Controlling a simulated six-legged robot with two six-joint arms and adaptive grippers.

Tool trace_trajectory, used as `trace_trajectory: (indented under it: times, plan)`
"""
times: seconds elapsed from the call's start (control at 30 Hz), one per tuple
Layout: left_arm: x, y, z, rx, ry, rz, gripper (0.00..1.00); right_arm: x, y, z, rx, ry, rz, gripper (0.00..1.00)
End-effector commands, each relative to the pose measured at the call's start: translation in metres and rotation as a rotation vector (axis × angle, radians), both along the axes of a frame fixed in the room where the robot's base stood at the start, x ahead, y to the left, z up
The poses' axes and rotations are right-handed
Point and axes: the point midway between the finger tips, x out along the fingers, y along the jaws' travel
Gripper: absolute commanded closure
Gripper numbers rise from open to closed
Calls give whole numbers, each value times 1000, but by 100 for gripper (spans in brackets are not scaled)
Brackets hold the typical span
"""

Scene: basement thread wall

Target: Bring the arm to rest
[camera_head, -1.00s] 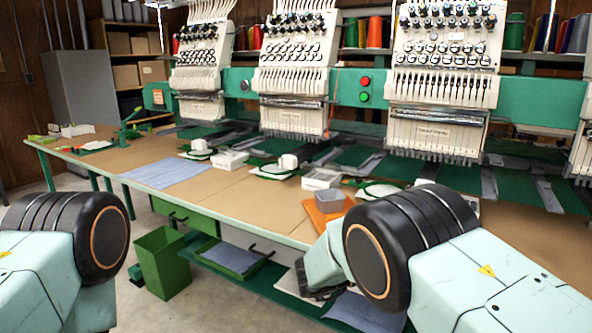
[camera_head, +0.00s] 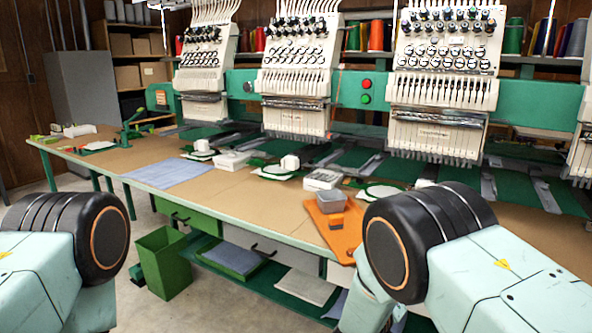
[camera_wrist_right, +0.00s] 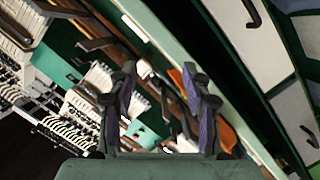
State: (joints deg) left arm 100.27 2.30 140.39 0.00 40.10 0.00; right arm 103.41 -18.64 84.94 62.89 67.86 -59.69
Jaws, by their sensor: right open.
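My right arm (camera_head: 440,240) is bent at the lower right of the head view, its black joint in front of the table edge. Its gripper is hidden there. In the right wrist view my right gripper (camera_wrist_right: 162,78) is open, with two dark, purple-padded fingers spread apart and nothing seen between them.
The long table (camera_head: 235,205) carries an orange board (camera_head: 347,238) with a grey bin (camera_head: 332,201), white boxes and a blue cloth (camera_head: 166,173). Embroidery heads (camera_head: 440,75) stand behind. A green bin (camera_head: 163,262) is on the floor.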

Motion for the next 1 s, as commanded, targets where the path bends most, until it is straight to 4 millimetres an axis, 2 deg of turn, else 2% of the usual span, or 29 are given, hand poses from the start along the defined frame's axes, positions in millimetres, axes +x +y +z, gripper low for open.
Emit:
trace_trajectory:
  times: [0.03, 0.13, 0.2, 0.27, 0.3, 0.43, 0.57, 0.6, 0.7, 0.8, 0.9, 1.0]
  plan:
    - [0, 0, 0, 0, 0, 0, 66, -14, -4, -23, 66, 35, 40, 51]
    - [0, 0, 0, 0, 0, 0, 66, -48, -5, -68, 227, 117, 106, 51]
    - [0, 0, 0, 0, -1, 0, 66, -81, -6, -99, 347, 200, 127, 51]
    - [0, 0, 0, 0, 0, 0, 66, -113, -5, -122, 444, 275, 129, 51]
    - [0, 0, 0, 0, -1, 0, 66, -136, -5, -135, 503, 328, 123, 51]
    - [0, 0, 0, 0, 0, 0, 66, -215, -2, -168, 673, 505, 76, 51]
    - [0, 0, 0, 0, 0, 0, 66, -299, 3, -182, 811, 688, 7, 51]
    - [0, 0, 0, 0, 0, 0, 66, -324, 5, -183, 845, 744, -14, 51]
    - [0, 0, 0, 0, 0, 0, 66, -381, 10, -179, 908, 875, -48, 51]
    - [0, 0, 0, 0, 0, 0, 66, -422, 15, -171, 943, 973, -59, 51]
    - [0, 0, 0, 0, 0, 0, 66, -448, 15, -165, 970, 1017, -86, 51]
    - [0, 0, 0, 0, 0, 0, 66, -450, 13, -165, 985, 1011, -107, 51]
